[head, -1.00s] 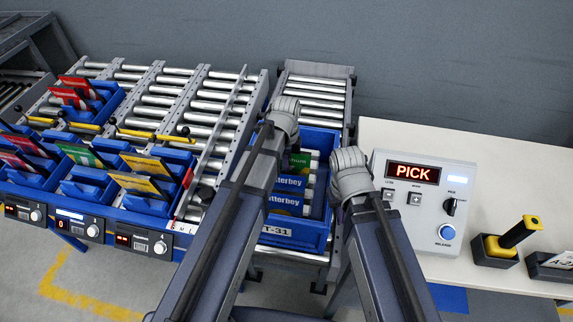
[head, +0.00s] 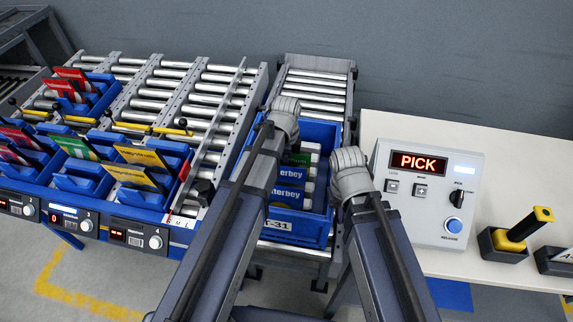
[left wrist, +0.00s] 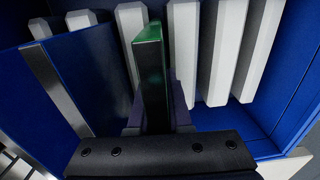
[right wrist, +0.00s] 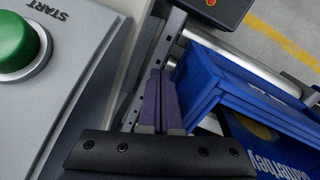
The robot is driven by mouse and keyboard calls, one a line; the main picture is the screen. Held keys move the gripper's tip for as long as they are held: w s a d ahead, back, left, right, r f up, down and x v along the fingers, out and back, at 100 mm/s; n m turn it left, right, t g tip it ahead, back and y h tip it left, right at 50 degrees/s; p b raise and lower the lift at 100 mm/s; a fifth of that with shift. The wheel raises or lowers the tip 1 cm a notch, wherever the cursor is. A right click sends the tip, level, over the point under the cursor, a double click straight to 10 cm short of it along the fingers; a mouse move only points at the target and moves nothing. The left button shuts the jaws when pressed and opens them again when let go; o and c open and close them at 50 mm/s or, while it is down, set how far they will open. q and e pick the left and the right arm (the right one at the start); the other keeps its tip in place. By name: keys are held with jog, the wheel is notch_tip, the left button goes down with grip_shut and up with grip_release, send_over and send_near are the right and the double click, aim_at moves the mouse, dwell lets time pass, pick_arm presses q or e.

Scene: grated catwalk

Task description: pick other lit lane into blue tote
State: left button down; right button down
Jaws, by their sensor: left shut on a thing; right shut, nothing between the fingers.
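The blue tote (head: 318,237), labelled "-31" where visible, stands on the short conveyor. Several blue and white boxes reading "tterbey" (head: 288,194) stand in it. My left gripper (head: 284,118) is over the tote; in the left wrist view its fingers (left wrist: 155,118) are shut on a green pack (left wrist: 151,68), held upright above the tote's inside. My right gripper (head: 350,172) is shut and empty, beside the tote's right edge; its closed fingers show in the right wrist view (right wrist: 160,100). The middle lane display (head: 68,218) is lit and reads 0. A green pack (head: 76,146) stands in that lane.
Blue lane bins at left hold red packs (head: 72,88) and yellow packs (head: 140,158). The control box (head: 425,198) reading PICK stands on the white table at right. The far conveyor rollers (head: 315,80) are clear.

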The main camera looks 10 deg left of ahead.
dwell(0.4)
pick_arm(q)
jog(key=shift+c, duration=1.8)
grip_release()
notch_tip(320, 180, up, 8)
jog(key=p, duration=0.8)
